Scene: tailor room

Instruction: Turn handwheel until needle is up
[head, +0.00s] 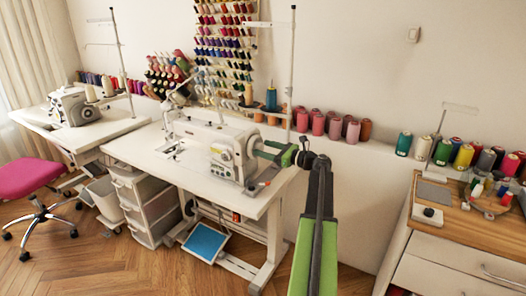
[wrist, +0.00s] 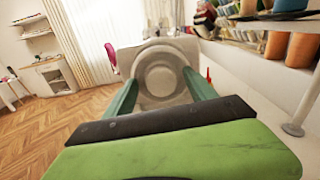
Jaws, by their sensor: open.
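The white sewing machine (head: 217,143) stands on a white table (head: 138,151) in the middle of the head view. Its round, pale handwheel (wrist: 160,74) is on the machine's right end and faces the wrist camera. My gripper (head: 264,149) is at this end in the head view, its green fingers pointing at the machine. In the wrist view the fingers are open, one on each side of the handwheel. I cannot tell whether they touch it. The needle is too small to make out in the head view, and the wrist view does not show it.
A thin white thread stand (head: 291,80) rises behind my gripper. Thread spools (head: 334,124) line the ledge along the wall. A wooden-topped cabinet (head: 455,204) stands at the right. A pink chair (head: 27,178) and a second machine (head: 73,108) are at the left.

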